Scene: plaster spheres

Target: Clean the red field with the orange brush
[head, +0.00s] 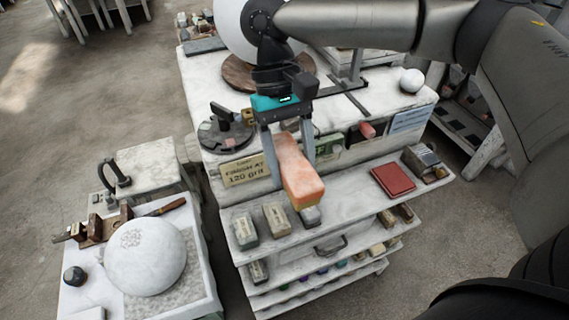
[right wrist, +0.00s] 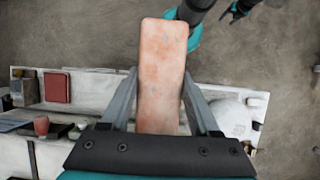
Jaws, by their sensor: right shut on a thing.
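The orange brush (head: 303,183) is a long, worn, pale-orange block. My right gripper (head: 292,155) is shut on it and holds it in front of the workbench, above the upper shelf. In the right wrist view the brush (right wrist: 162,75) stands out between the two fingers of the gripper (right wrist: 161,105). The red field (head: 393,179) is a flat red rectangle on the right part of the upper shelf, to the right of the brush and apart from it. It also shows at the left in the right wrist view (right wrist: 57,87).
Grey-green blocks (head: 276,219) lie on the shelf (head: 345,206) left of the red field. A small metal-topped block (head: 424,160) sits close to its right. A large white sphere (head: 145,258) rests on the low left table. Bare floor (head: 75,130) lies farther left.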

